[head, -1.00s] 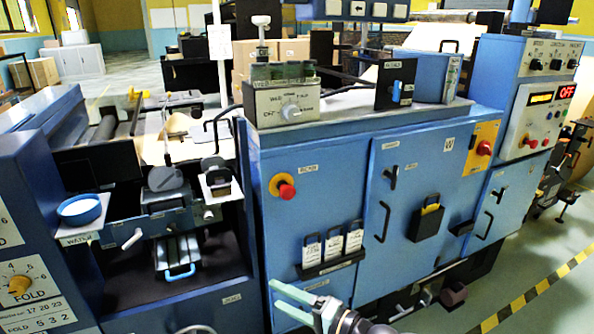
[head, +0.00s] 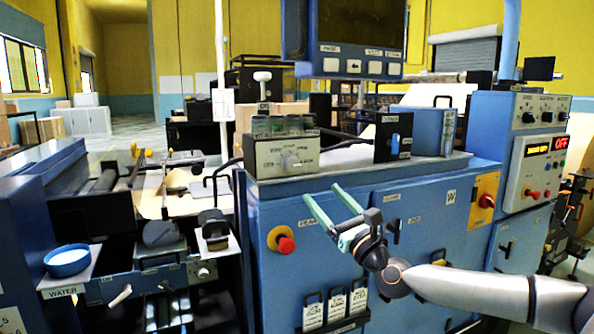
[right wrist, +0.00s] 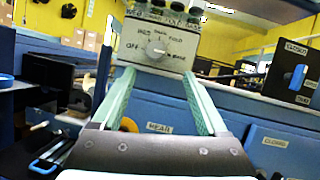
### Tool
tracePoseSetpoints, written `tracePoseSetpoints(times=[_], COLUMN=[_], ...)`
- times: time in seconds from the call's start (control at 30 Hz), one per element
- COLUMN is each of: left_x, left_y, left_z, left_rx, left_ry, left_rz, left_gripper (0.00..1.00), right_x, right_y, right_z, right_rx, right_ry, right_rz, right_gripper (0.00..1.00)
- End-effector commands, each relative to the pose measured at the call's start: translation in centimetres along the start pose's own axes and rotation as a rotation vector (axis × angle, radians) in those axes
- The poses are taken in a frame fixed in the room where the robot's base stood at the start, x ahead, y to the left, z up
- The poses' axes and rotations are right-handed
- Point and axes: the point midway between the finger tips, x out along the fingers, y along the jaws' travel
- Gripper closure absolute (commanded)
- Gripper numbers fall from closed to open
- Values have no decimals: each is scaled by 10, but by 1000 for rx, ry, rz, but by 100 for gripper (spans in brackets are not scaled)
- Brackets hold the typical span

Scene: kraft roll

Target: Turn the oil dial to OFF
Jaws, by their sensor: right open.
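The oil dial (head: 291,161) is a pale knob on the front of a grey box (head: 262,160) with green-tinted bottles on top. The box stands on the blue cabinet's top ledge. In the right wrist view the dial (right wrist: 157,47) has OFF printed at its left and other labels around it; I cannot tell for sure which label it points at. My right gripper (head: 322,192) is open and empty, its pale green fingers pointing up toward the box from below and in front. In the right wrist view the fingers (right wrist: 147,62) lie either side of the dial, apart from it. My left gripper is out of view.
A red button on a yellow base (head: 284,243) is on the cabinet front below the box. A black panel with a blue handle (head: 393,139) stands on the ledge to the right. A screen (head: 350,35) hangs above. A blue bowl (head: 67,262) sits at the left.

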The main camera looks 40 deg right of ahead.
Motion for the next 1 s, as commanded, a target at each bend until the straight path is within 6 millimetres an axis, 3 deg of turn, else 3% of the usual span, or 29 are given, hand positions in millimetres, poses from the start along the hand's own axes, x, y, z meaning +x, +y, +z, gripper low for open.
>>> tracePoseSetpoints(times=[0.47, 1.0], left_x=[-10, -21], left_y=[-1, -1], left_z=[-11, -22], left_rx=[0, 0], left_ry=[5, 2], left_rz=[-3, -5], left_gripper=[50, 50], right_x=[38, 100], right_y=[5, 7], right_z=[4, 2], right_rx=[6, 4], right_ry=[-6, -5], right_rz=[10, 13], right_gripper=[24, 24])
